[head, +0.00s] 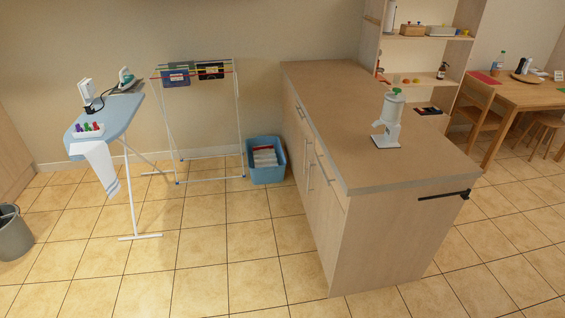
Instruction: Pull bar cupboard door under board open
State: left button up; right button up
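A wooden island with a brown board top (365,110) stands right of centre in the head view. Its left side, seen at a steep angle, has pale wood cupboard doors (308,175) below the board with upright bar handles (308,168). The doors look closed. Drawer fronts with bar handles (321,165) seem to sit just under the top, but the angle makes the parts hard to separate. Neither of my grippers is in view.
An ironing board (105,118), a drying rack (207,180) and a blue basket (265,174) stand left of the island. A white appliance (388,122) stands on top. A dark rail (444,195) is on the near end. Tiled floor (235,250) before the doors is clear.

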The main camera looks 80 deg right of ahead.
aim_at(305, 138)
jog(key=z, duration=3.05)
jog(key=i+j, duration=0.25)
jog(key=i, duration=0.25)
jog(key=i+j, duration=0.2)
jog(key=i, duration=0.3)
jog(key=i+j+z, duration=0.1)
jog(key=i+j, duration=0.15)
jog(key=i, duration=0.3)
jog(key=i+j, duration=0.25)
jog(key=i, duration=0.25)
jog(key=i+j, duration=0.25)
jog(key=i, duration=0.25)
